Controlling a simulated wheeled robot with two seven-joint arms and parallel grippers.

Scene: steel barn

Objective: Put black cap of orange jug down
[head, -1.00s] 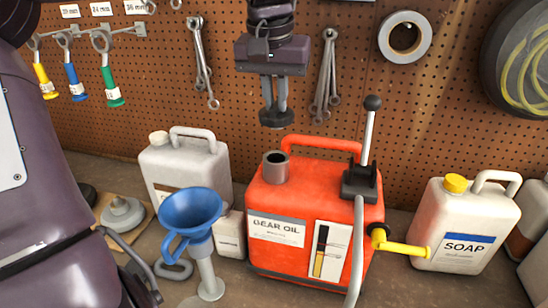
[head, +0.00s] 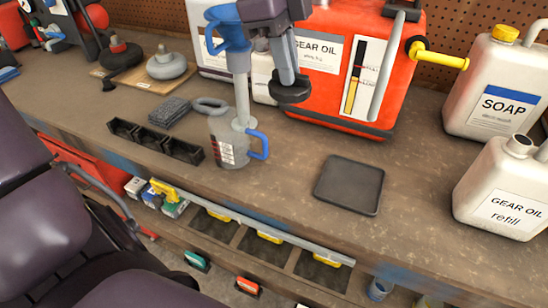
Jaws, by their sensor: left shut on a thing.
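The orange jug (head: 333,88), labelled GEAR OIL, stands at the back of the bench in the head view. My left gripper (head: 286,74) points down in front of the jug's left side. It is shut on the black cap (head: 290,94), which hangs at its fingertips, apparently above the bench top. A flat dark square tray (head: 349,186) lies empty on the bench, in front of and to the right of the cap. My right gripper is not in view.
A clear measuring jug (head: 229,150) with a blue handle stands under a blue funnel (head: 231,35), left of the cap. A black three-part bin (head: 155,141) is further left. A white refill can (head: 500,195) and soap can (head: 497,90) stand right. Bench around the tray is clear.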

